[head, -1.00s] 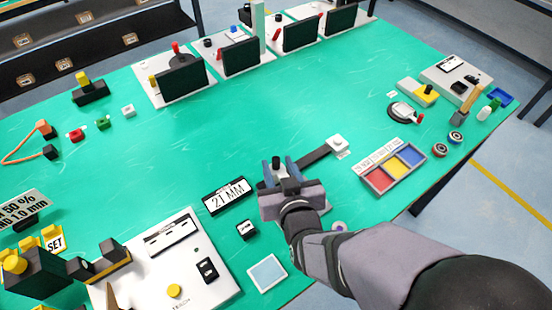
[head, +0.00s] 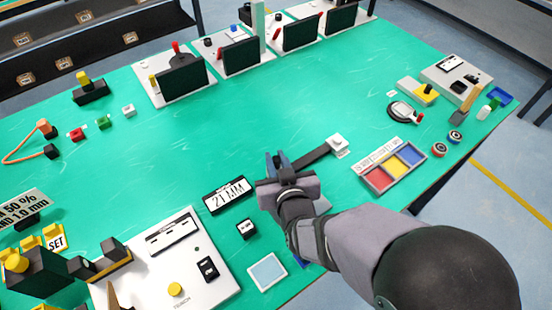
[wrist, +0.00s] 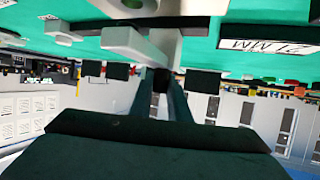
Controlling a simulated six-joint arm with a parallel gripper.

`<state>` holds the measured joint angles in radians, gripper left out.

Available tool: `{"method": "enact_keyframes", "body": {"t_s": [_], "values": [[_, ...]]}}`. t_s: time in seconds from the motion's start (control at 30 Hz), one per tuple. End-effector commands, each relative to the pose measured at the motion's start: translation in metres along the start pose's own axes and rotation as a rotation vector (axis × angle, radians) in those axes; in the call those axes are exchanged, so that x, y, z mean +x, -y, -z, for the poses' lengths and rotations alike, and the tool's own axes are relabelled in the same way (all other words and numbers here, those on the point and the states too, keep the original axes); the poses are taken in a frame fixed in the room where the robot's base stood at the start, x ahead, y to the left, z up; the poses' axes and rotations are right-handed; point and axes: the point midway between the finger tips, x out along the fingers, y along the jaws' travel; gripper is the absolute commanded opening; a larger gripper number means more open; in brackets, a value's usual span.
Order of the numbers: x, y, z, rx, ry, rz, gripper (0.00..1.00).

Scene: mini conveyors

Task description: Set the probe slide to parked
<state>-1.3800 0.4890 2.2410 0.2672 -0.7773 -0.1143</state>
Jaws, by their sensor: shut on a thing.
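The probe slide's dark rail (head: 314,154) lies on the green table near the middle, with a pale block (head: 337,143) at its far right end. My gripper (head: 273,160) is over the rail's left end. In the wrist view my fingers (wrist: 160,82) are shut on a small dark knob (wrist: 160,78), just under a pale grey bar (wrist: 140,42). In the head view my fingers and wrist hide the knob and most of the slide's near end. I cannot read any parked mark.
A "21 MM" sign (head: 230,195) stands close to the left of my gripper. A tray with red, yellow and blue sections (head: 367,184) is to the right.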

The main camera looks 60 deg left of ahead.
Motion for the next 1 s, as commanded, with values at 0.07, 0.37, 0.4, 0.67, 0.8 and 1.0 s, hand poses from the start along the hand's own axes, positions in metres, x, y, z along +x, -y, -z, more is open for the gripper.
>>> {"method": "enact_keyframes", "body": {"t_s": [0.07,0.37,0.4,0.67,0.8,1.0], "values": [[0.002,-0.004,0.0,0.0,-0.001,-0.001,0.0],[0.024,-0.06,0.007,0.005,-0.006,-0.007,0.0],[0.027,-0.069,0.009,0.004,-0.006,-0.007,0.0],[0.044,-0.116,0.019,0.002,-0.004,-0.003,0.0],[0.047,-0.124,0.021,0.001,-0.004,-0.002,0.0],[0.047,-0.126,0.022,0.002,-0.004,-0.004,0.0]]}}
